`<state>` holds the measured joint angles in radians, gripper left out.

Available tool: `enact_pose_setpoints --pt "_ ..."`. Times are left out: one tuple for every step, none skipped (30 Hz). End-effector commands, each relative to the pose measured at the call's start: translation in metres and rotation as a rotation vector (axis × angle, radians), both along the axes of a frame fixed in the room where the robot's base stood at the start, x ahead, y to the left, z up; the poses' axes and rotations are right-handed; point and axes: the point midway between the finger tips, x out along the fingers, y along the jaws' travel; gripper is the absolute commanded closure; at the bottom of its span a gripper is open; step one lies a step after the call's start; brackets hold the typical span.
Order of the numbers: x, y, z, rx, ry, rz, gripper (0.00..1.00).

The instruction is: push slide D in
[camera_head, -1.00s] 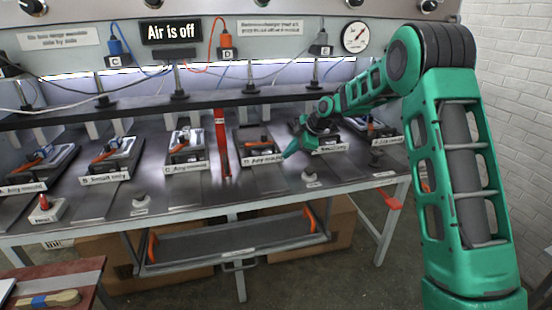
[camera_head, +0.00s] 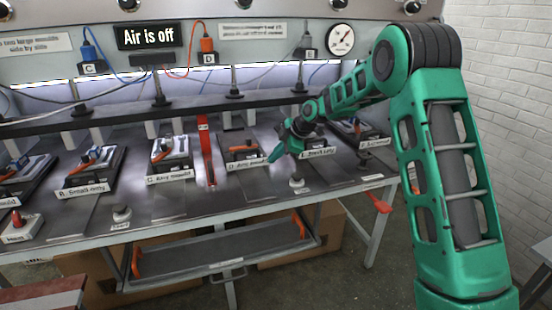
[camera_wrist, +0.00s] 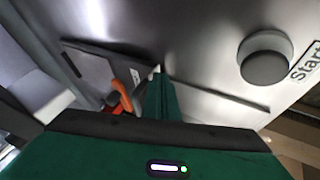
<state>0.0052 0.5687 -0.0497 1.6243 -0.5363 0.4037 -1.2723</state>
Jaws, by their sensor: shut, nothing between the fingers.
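Slide D (camera_head: 232,146) is a dark plate with an orange-handled mould on it, at the middle of the bench. Its white label (camera_head: 247,163) faces the front. My gripper (camera_head: 274,155) is shut and empty, pointing down by the right end of that label. In the wrist view, my closed green fingers (camera_wrist: 163,100) are beside a dark plate (camera_wrist: 92,62) and an orange handle (camera_wrist: 122,95). Whether the fingertips touch the plate cannot be told.
Other slides, such as B (camera_head: 85,188) and C (camera_head: 168,176), line the bench. A round start button (camera_wrist: 265,58) is at the right in the wrist view. The sign (camera_head: 149,36) reads "Air is off".

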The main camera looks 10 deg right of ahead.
Motion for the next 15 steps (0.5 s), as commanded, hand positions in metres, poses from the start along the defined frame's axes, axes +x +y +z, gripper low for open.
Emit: enact_pose_setpoints --pt "-0.007 0.000 0.001 0.000 0.003 0.001 1.00" --pt "-0.011 -0.001 0.001 -0.001 0.004 0.002 1.00" --pt "-0.017 -0.002 0.001 -0.001 0.007 0.003 1.00" --pt "-0.022 -0.002 0.000 -0.001 0.010 0.005 1.00" --pt "-0.025 -0.005 0.004 -0.002 0.009 0.005 1.00" --pt "-0.028 -0.009 0.013 -0.002 0.006 0.003 1.00" --pt "-0.030 -0.012 0.018 -0.002 0.007 0.004 1.00" --pt "-0.034 -0.015 0.023 -0.001 0.008 0.005 1.00" --pt "-0.037 -0.019 0.030 -0.001 0.008 0.004 1.00" --pt "-0.040 -0.023 0.034 -0.001 0.009 0.003 1.00" --pt "-0.043 -0.026 0.039 -0.002 0.010 0.003 1.00" --pt "-0.046 -0.029 0.045 -0.002 0.010 0.003 1.00" --pt "-0.048 -0.031 0.050 -0.002 0.010 0.003 1.00" --pt "-0.051 -0.033 0.054 -0.001 0.009 0.003 1.00" --pt "-0.054 -0.036 0.059 -0.001 0.010 0.004 1.00"
